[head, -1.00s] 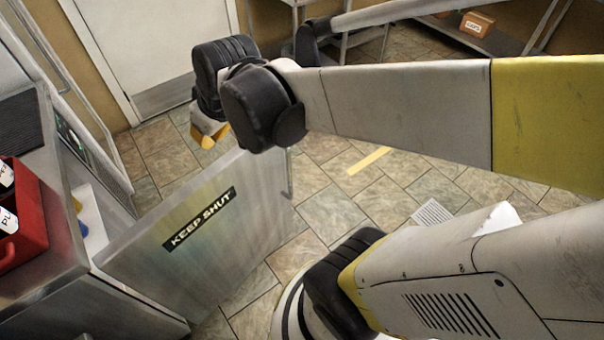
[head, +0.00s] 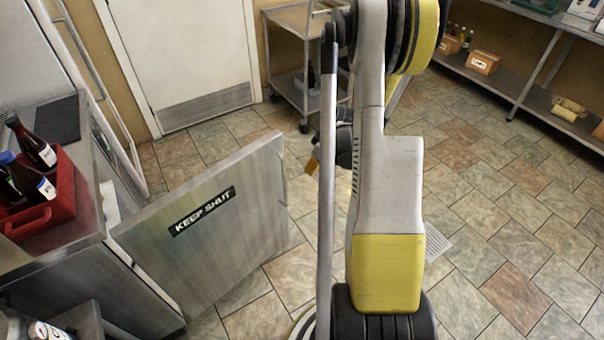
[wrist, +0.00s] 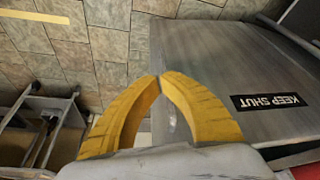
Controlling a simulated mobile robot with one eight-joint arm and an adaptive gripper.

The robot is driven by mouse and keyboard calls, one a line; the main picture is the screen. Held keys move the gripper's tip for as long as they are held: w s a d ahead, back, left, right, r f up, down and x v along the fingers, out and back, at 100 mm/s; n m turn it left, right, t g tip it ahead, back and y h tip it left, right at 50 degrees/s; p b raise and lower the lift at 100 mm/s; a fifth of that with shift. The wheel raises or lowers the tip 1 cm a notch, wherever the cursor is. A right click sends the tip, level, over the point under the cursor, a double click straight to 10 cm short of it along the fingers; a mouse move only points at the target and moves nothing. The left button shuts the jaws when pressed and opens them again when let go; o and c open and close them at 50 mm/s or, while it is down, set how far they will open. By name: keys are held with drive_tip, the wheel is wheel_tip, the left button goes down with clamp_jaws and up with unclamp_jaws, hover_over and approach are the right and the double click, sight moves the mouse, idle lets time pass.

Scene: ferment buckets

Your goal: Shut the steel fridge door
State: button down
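The steel fridge door (head: 215,240) stands wide open, jutting out over the floor, with a black "KEEP SHUT" label facing up and toward the head camera. It also fills the right of the wrist view (wrist: 225,65). The steel fridge (head: 70,270) is at the left; its inside is mostly hidden by the door. My gripper (head: 312,166) is just right of the door's free edge in the head view, partly hidden behind my arm. In the wrist view its yellow fingers (wrist: 159,77) meet at the tips, beside the door's edge. Contact with the door cannot be told.
A red crate with bottles (head: 50,195) sits on the fridge top. A wheeled steel cart (head: 300,60) stands at the back near a white door (head: 180,50). Shelving with boxes (head: 530,85) lines the back right. The tiled floor at right is clear.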

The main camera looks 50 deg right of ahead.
drive_tip(key=w+a+f+b, duration=0.1)
drive_tip(key=w+f+b, duration=0.4)
drive_tip(key=w+f, duration=0.2)
drive_tip(key=shift+x, duration=0.8)
drive_tip(key=shift+a, duration=0.1)
